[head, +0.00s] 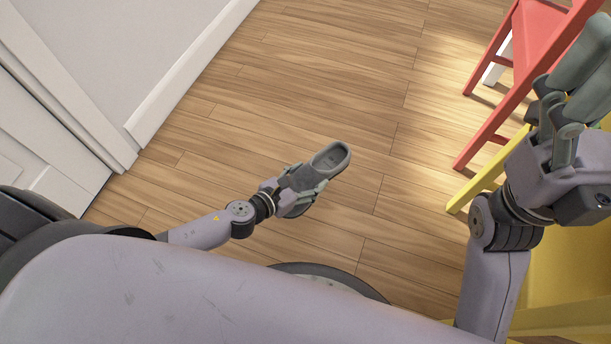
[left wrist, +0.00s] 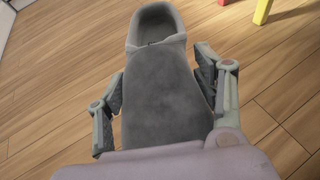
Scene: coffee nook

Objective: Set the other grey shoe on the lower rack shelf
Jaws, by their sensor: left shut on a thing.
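A grey shoe (head: 332,158) is held by my left gripper (head: 307,187) above the wooden floor, in the middle of the head view. In the left wrist view the shoe (left wrist: 160,85) fills the centre, its opening towards the top. The fingers of my left gripper (left wrist: 165,95) are shut on it, one along each side. My right gripper (head: 578,90) is raised at the right edge of the head view. Its fingers overlap there, so I cannot tell if it is open or shut. No rack shelf shows in either view.
A red chair-like frame (head: 487,133) stands at the upper right. Yellow furniture (head: 570,262) is at the right, partly behind my right arm. A white wall with a baseboard (head: 190,72) and a door are at the left. The wooden floor (head: 310,75) between them is clear.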

